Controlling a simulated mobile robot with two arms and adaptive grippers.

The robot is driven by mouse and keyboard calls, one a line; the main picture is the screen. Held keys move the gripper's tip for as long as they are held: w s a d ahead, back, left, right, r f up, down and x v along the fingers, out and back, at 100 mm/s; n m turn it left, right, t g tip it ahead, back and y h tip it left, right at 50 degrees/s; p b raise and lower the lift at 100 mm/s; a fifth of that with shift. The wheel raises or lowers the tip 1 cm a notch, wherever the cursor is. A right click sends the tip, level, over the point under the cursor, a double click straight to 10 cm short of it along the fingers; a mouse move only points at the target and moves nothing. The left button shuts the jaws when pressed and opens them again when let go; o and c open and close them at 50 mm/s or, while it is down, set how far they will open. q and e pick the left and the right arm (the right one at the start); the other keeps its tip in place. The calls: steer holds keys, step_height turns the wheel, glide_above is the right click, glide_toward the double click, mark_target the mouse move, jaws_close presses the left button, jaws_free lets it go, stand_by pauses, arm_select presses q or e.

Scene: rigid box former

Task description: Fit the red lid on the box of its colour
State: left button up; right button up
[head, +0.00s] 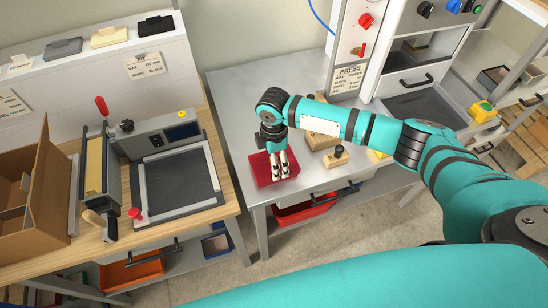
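A shallow red piece (257,170) lies near the front edge of the grey metal table. It looks like a tray or a lid, and I cannot tell which. My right gripper (280,174) points down over it, with its two pale fingers close together and a narrow gap between them. The fingers and wrist hide part of the red piece. I cannot tell whether they touch or hold anything. My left gripper is out of view. No box that is clearly red shows on the table.
Wooden blocks (335,157) sit right of the red piece, below my forearm. A red bin (303,211) is under the table. A press column (354,45) stands behind. The wooden bench (225,185) at left holds a sealing machine (178,180) and a cardboard box (50,195).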

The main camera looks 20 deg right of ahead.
steer(key=shift+f, duration=0.1)
steer(key=o, duration=1)
